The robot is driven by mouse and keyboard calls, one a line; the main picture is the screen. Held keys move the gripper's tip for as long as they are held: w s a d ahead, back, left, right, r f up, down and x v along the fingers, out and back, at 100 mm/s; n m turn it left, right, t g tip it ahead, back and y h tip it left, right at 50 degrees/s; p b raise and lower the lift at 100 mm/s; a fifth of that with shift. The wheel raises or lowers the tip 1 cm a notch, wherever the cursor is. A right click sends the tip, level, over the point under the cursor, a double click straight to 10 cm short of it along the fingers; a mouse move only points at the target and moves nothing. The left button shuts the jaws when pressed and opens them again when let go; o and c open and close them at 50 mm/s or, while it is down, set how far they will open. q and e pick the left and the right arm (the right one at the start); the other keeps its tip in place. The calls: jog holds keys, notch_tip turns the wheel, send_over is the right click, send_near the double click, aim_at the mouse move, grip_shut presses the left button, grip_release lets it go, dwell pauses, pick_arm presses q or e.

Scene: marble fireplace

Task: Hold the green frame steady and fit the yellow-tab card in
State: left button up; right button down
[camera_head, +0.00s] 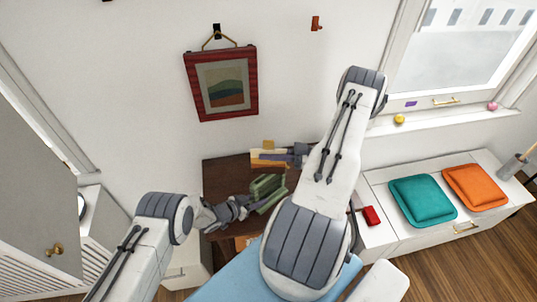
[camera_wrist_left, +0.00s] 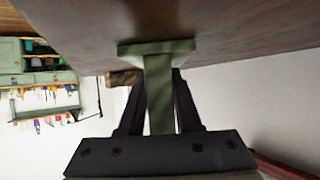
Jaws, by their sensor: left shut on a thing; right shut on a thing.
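The green frame (camera_head: 268,187) stands on the dark wooden table. My left gripper (camera_head: 248,203) is shut on it from the left. In the left wrist view the frame's green bar (camera_wrist_left: 159,92) runs between my left fingers (camera_wrist_left: 157,100), with a wider green foot against the wood. A yellow-and-tan piece (camera_head: 265,158), apparently the yellow-tab card, shows just behind the frame. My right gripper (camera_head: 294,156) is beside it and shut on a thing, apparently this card. My right arm and gripper hide part of it. The card appears apart from the frame.
The dark wooden table (camera_head: 222,172) stands against the wall under a red-framed picture (camera_head: 224,83). A white bench (camera_head: 385,215) at right holds a teal cushion (camera_head: 422,200) and an orange cushion (camera_head: 474,187). A small red object (camera_head: 372,215) lies at its left end.

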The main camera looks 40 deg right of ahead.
jog(key=shift+f, duration=0.1)
jog(key=c, duration=1)
grip_release()
jog(key=v, duration=1.2)
pick_arm(q)
jog(key=o, duration=1.1)
jog(key=shift+c, duration=0.2)
jog(key=shift+a, duration=0.1)
